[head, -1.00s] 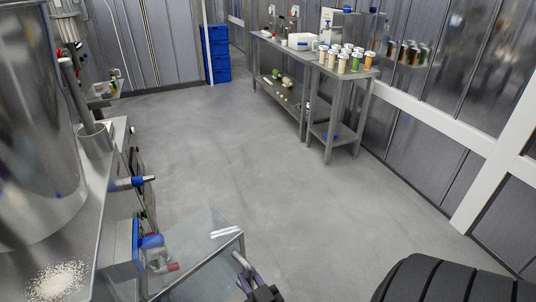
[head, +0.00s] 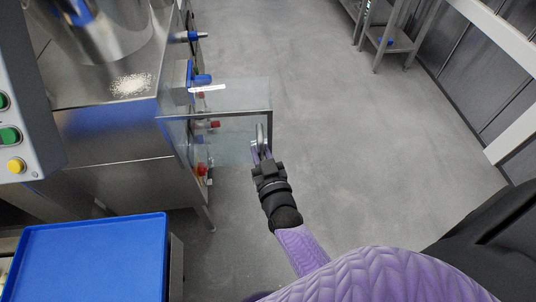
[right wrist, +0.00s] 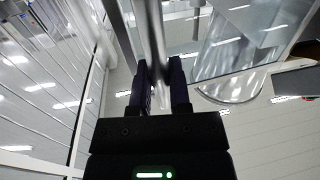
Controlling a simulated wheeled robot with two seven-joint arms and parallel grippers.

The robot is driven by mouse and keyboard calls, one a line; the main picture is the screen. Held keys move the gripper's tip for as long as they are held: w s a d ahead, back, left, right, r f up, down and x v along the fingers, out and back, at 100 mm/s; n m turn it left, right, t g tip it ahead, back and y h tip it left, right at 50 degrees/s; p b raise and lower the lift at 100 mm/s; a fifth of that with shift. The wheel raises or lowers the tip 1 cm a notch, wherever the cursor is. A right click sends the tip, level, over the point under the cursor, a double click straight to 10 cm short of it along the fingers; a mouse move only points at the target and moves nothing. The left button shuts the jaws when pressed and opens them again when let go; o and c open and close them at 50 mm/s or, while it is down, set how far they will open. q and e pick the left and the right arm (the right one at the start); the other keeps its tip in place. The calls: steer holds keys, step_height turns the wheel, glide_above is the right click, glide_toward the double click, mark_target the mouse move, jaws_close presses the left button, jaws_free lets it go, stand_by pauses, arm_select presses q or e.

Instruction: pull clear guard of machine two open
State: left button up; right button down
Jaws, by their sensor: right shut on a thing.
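The clear guard (head: 232,122) is a see-through panel with a grey metal frame. In the head view it stands out from the right side of the steel machine (head: 105,160), over the floor. Its upright metal handle (head: 261,133) is near the guard's right edge. My right gripper (head: 261,153) is shut on the handle. In the right wrist view, the two dark fingers (right wrist: 163,75) close on both sides of a shiny metal bar (right wrist: 154,30). My left gripper is not in view.
A blue tray (head: 95,255) is at the lower left, below a grey control panel with buttons (head: 25,120). White grains (head: 131,84) lie on the machine top. Blue and red fittings (head: 200,78) show by the guard. The floor to the right is open up to a steel table (head: 395,40).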

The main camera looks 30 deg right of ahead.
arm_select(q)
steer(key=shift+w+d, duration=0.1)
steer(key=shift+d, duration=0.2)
arm_select(e)
steer(key=shift+a, duration=0.1)
steer(key=c, duration=0.6)
jaws_free()
steer(key=shift+w+a, duration=0.1)
steer(key=shift+w, duration=0.1)
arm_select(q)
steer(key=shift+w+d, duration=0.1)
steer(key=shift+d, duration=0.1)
arm_select(e)
steer(key=shift+s, duration=0.1)
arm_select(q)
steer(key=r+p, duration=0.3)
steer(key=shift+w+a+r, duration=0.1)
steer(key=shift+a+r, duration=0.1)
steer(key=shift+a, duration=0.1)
arm_select(e)
steer(key=s+a, duration=0.1)
steer(key=s, duration=0.8)
steer(key=shift+s+a, duration=0.2)
steer(key=shift+s, duration=0.2)
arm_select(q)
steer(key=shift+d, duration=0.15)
